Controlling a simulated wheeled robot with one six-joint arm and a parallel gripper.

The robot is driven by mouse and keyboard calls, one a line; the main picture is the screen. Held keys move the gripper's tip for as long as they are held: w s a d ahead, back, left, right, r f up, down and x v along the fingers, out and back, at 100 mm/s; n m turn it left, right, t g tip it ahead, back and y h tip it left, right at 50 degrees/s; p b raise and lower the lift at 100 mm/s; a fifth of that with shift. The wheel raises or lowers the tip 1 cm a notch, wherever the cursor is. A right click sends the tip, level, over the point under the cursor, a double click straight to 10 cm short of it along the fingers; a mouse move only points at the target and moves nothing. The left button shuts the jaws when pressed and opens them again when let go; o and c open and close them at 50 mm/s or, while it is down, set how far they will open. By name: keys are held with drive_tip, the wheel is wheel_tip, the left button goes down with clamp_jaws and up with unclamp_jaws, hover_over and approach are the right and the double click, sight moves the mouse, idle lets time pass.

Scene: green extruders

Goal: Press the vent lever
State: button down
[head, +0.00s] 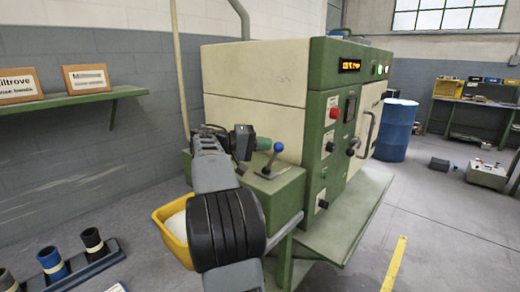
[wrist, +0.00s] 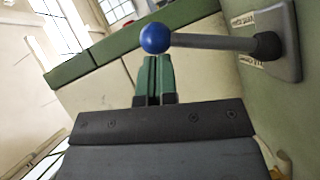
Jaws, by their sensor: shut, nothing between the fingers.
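The lever with a blue ball knob (head: 278,147) stands on top of a green box at the near end of the machine; I take it to be the vent lever. In the wrist view its blue ball (wrist: 155,37) is just beyond my fingertips, with its grey rod running right to a grey base plate (wrist: 287,60). My gripper (head: 264,144) has green fingers, shut together and empty, close to the left of the ball in the head view. The fingers also show in the wrist view (wrist: 154,70). I cannot tell whether they touch the ball.
The green and cream machine (head: 255,72) rises behind the lever, with knobs and a display on its front. A yellow bin (head: 163,232) stands below my arm. A blue barrel (head: 397,130) is at the back right.

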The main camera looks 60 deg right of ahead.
drive_tip(key=shift+s+a+t, duration=0.1)
drive_tip(key=shift+s+t, duration=0.1)
drive_tip(key=shift+t, duration=0.1)
idle(0.4)
drive_tip(key=p+v, duration=0.1)
drive_tip(key=v, duration=0.9)
drive_tip(key=shift+w+f, duration=0.15)
idle(0.4)
